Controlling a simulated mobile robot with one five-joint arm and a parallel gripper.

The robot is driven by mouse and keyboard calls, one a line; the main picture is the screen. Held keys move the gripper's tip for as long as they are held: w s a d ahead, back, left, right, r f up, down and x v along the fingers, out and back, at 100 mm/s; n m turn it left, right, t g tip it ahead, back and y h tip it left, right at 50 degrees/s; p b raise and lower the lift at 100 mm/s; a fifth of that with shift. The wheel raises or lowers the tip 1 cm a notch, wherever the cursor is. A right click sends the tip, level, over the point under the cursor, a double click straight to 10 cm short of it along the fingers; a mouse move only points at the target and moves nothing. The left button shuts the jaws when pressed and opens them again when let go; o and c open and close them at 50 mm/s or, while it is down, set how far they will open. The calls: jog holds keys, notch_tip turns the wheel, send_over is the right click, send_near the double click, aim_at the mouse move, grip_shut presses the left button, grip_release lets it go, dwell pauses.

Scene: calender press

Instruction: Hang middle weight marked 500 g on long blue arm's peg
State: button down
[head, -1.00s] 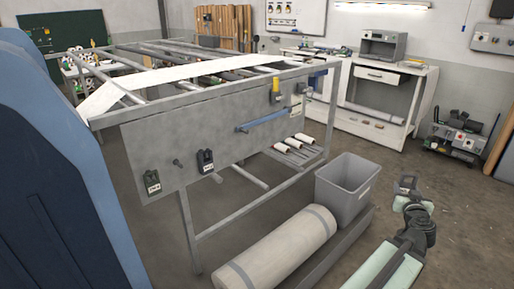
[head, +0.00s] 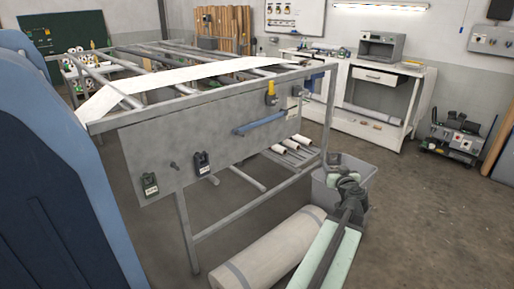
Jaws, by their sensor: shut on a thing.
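The long blue arm (head: 262,124) lies nearly level on the grey side plate (head: 222,128), with a small dark end at its left. Two dark weights with white labels hang low on the plate, one at the left (head: 150,185) and one to its right (head: 201,162); their marks are too small to read. A bare peg (head: 174,166) sticks out between them. My gripper (head: 333,161) is right of and below the blue arm, apart from it, near the frame's right leg. It is shut on a small dark thing, seemingly the middle weight, mostly hidden by my wrist.
A grey bin (head: 324,188) stands under my gripper, partly hidden by my arm. A large pale roll (head: 268,250) lies on the floor in front of the frame. A yellow-handled part (head: 271,88) stands above the blue arm.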

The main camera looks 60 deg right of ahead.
jog(key=w+a+r+n+t+y+p, duration=0.1)
jog(key=w+a, duration=0.1)
jog(key=w, duration=0.8)
jog(key=w+a+r+n+t+y+p, duration=0.1)
jog(key=w+a+n+t+y, duration=0.1)
jog(key=w, duration=0.7)
jog(key=w+a+r+n+t+y+p, duration=0.1)
jog(key=w+a, duration=0.3)
jog(key=w, duration=0.6)
jog(key=shift+w+r+n+t+y, duration=0.3)
jog(key=shift+r+n+t+y, duration=0.15)
jog(key=shift+n+t+y, duration=0.2)
jog(key=shift+w+d, duration=0.1)
jog(key=w+d+f+b, duration=0.1)
jog(key=w+d, duration=0.2)
jog(key=w, duration=0.6)
jog(key=shift+f, duration=0.35)
jog(key=c, duration=0.6)
grip_release()
